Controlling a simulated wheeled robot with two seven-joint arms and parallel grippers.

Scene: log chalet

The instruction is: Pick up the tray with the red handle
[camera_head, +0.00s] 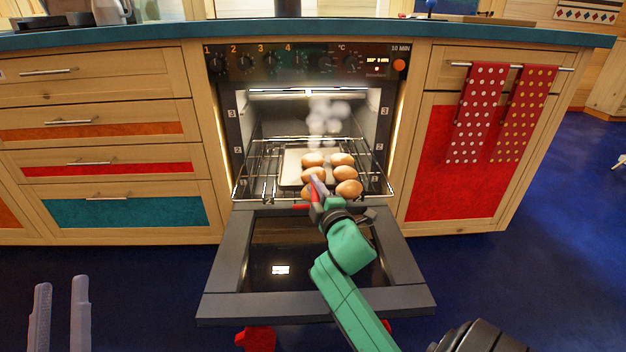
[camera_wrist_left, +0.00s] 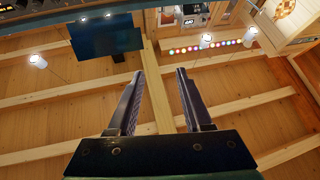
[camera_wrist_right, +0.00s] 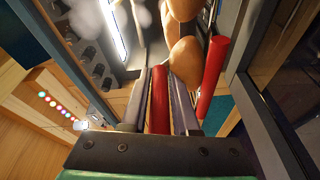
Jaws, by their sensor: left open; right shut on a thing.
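The tray (camera_head: 291,168) is pale and flat, with several brown rolls (camera_head: 347,188) on it. It sits on the wire rack at the mouth of the open oven. My right gripper (camera_head: 317,187) reaches over the lowered door to the tray's front edge. In the right wrist view a red handle bar (camera_wrist_right: 160,100) lies between the fingers, which are shut on it. A second red bar (camera_wrist_right: 214,75) shows to the right of the fingers. My arm hides part of the tray's front. My left gripper (camera_head: 60,315) is open and empty at the lower left, with its fingers apart.
The oven door (camera_head: 232,265) is folded down below the tray. The wire rack (camera_head: 262,180) and oven side walls flank the tray. Steam (camera_head: 328,115) rises above the rolls. Red towels (camera_head: 477,112) hang on the right. The blue floor is clear at left.

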